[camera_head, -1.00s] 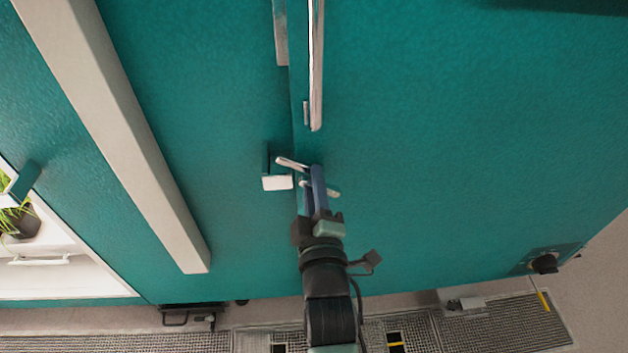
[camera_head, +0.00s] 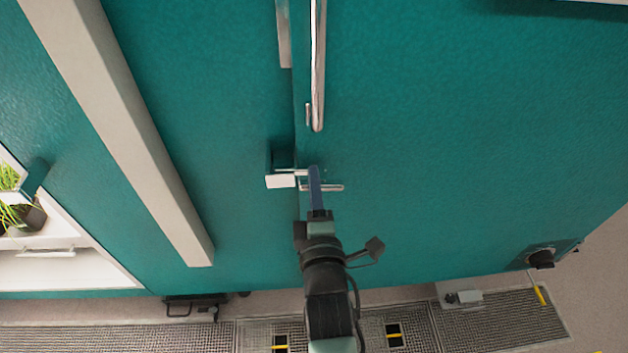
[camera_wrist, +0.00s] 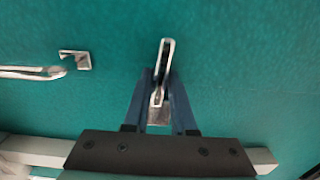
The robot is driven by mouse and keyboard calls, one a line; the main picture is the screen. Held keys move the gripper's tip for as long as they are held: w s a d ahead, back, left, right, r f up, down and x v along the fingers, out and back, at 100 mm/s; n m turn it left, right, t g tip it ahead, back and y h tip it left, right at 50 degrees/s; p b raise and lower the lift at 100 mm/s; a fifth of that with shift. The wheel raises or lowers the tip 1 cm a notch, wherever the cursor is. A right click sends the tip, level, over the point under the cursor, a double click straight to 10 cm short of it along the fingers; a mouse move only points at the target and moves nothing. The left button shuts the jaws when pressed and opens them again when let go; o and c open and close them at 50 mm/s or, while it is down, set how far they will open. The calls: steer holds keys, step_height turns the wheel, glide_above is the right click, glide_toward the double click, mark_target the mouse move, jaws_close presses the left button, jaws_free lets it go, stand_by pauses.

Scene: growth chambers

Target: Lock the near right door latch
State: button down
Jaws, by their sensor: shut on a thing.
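The door latch (camera_head: 288,172) is a slim metal lever on the teal door (camera_head: 440,150), beside the door seam. It lies about level, and its left end reaches over the seam to the pale catch block (camera_head: 280,182) on the left panel. I cannot tell whether it is fully seated there. My gripper (camera_head: 314,170) has its blue fingers closed around the lever. In the wrist view the metal lever (camera_wrist: 166,55) stands between the fingers of my gripper (camera_wrist: 157,90), which hide part of it.
A long metal door handle (camera_head: 317,65) runs upward just above the latch. A beige post (camera_head: 120,130) stands at the left. A black knob (camera_head: 541,259) sits low on the right. The door face right of the latch is clear.

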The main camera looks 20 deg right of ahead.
steer(key=shift+d+f, duration=0.1)
steer(key=shift+d, duration=0.1)
stand_by(0.4)
steer(key=c, duration=1)
jaws_free()
steer(key=shift+o, duration=1.2)
steer(key=shift+a, duration=0.1)
steer(key=shift+s, duration=0.1)
steer(key=v, duration=1.2)
steer(key=shift+s, duration=0.4)
steer(key=shift+a, duration=0.15)
